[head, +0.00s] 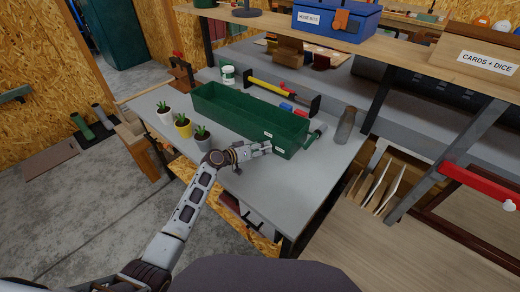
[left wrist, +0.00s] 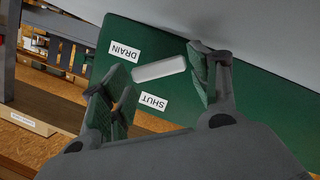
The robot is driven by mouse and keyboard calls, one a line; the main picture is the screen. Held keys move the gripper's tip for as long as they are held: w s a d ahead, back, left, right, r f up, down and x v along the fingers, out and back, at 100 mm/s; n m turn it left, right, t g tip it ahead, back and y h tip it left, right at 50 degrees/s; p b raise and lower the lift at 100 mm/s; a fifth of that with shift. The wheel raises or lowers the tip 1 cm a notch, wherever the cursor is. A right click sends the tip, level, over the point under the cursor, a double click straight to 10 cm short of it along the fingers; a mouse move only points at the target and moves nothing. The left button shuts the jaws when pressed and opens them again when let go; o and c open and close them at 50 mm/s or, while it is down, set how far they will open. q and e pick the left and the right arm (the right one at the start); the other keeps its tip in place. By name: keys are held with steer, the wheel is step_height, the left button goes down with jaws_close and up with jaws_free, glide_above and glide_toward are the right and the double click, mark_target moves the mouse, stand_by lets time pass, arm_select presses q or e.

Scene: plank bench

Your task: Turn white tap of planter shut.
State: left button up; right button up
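The long green planter (head: 225,108) stands on the grey bench. Its white tap (left wrist: 160,69) shows in the left wrist view as a short bar on the green wall (left wrist: 250,85), lying slightly tilted between the DRAIN label (left wrist: 124,52) and the SHUT label (left wrist: 153,102). Both labels appear upside down there. My left gripper (head: 268,148) is at the planter's near right end. In the left wrist view its two fingers (left wrist: 162,78) are spread apart, one on each side of the tap, with visible gaps. In the head view I cannot make out the tap. My right gripper is not in view.
Potted plants in white (head: 165,116), yellow (head: 183,128) and grey (head: 203,139) pots stand left of the planter, close to my left arm. A bottle (head: 346,126) and a green cylinder (head: 316,134) stand to its right. The bench front (head: 285,190) is clear.

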arm_select(q)
steer(key=shift+o, duration=1)
steer(key=shift+s+a, duration=0.2)
steer(key=shift+s, duration=0.05)
steer(key=shift+v, duration=5.7)
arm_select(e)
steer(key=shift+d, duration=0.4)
